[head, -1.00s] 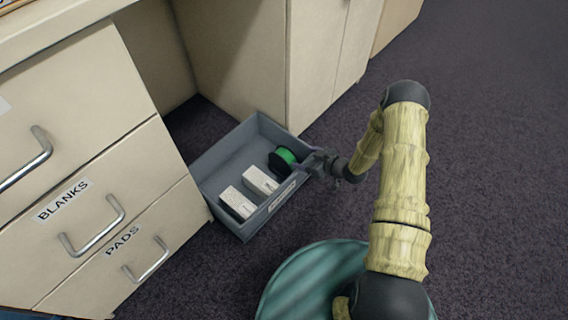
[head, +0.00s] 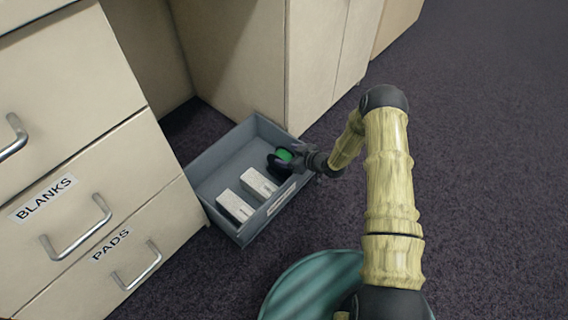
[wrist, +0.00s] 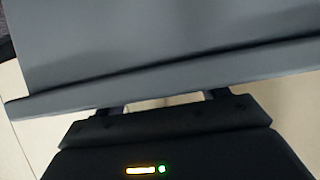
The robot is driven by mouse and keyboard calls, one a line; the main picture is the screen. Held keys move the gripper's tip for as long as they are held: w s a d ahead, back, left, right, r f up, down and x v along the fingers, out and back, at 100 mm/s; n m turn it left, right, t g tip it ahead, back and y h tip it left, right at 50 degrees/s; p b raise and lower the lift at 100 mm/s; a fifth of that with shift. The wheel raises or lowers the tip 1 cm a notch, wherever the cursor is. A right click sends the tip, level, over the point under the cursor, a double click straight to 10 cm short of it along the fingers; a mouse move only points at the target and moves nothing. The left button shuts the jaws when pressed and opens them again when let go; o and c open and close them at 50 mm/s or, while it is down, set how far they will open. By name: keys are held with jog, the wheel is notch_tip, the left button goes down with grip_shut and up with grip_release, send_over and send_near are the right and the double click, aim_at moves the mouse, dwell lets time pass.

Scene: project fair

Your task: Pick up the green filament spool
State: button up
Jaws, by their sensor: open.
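The green filament spool (head: 284,154) has dark flanges and sits in the right corner of a grey bin (head: 215,158) on the floor. It shows only in the head view, partly covered by my gripper (head: 291,163). My gripper is open and is at the bin's right side, right at the spool. Its fingertips are hard to make out there, so I cannot tell whether they touch the spool. In the wrist view a plain grey surface with a straight rim (wrist: 180,75), likely the bin's wall, fills the upper part and hides the finger ends.
Two white boxes, one (head: 259,184) nearer the spool and one (head: 235,206) nearer the front, lie in the bin. A drawer cabinet (head: 165,150) labelled BLANKS and PADS stands at the left. A beige cabinet (head: 315,70) stands close behind. Dark carpet (head: 490,180) at the right is clear.

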jog(key=b+x, duration=0.1)
jog(key=x, duration=0.1)
jog(key=b+x, duration=0.1)
jog(key=b, duration=0.1)
jog(key=shift+a+f, duration=0.25)
jog(key=shift+a, duration=0.2)
jog(key=shift+w+a, duration=0.25)
jog(key=c, duration=1.3)
jog(key=shift+r, duration=0.15)
notch_tip(320, 180, up, 10)
jog(key=p, duration=0.6)
